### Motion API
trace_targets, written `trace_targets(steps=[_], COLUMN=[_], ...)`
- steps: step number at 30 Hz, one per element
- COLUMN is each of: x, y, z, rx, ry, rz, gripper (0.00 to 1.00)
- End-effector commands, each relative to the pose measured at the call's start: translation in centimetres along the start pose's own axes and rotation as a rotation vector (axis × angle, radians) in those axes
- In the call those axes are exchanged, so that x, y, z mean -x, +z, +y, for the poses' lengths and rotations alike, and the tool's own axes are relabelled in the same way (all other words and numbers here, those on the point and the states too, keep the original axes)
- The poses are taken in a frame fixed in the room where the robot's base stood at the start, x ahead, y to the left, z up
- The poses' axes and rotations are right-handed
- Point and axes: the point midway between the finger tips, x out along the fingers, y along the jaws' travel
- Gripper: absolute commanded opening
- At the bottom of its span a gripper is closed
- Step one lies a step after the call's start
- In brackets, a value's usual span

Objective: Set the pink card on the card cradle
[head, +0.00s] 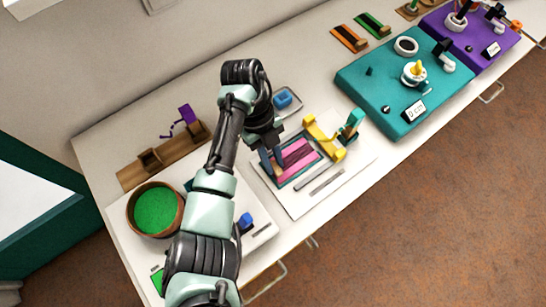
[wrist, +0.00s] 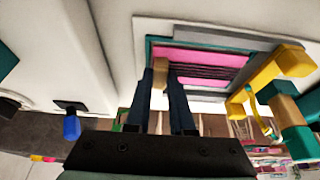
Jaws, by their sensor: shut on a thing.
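The pink card (head: 300,164) has dark stripes along it and a tan grip block (wrist: 160,72) at one end. My gripper (head: 272,160) is shut on that block; its dark fingers stand either side of it in the wrist view (wrist: 161,75). The card lies within the outline of a teal-edged frame, which looks like the card cradle (wrist: 150,50), on a white board. I cannot tell whether the card rests in the frame or hangs just above it. My arm hides part of the frame's left side in the head view.
A yellow bracket (head: 324,138) and a teal post (head: 351,123) stand close to the frame's right. A blue block in a tray (head: 283,98) sits behind. A green-filled bowl (head: 155,209) and a wooden rack (head: 165,155) are left. A teal board (head: 385,90) is right.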

Motion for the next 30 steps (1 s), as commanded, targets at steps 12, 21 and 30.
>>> trace_targets(steps=[12,21,30], x=[-0.15,-0.13,-0.1], y=[0.04,0.05,0.03], z=[-0.01,-0.01,-0.01], rx=[0.0,-0.001,-0.001], ry=[0.0,0.0,0.0], rz=[0.0,0.0,0.0], gripper=[0.0,0.52,0.56])
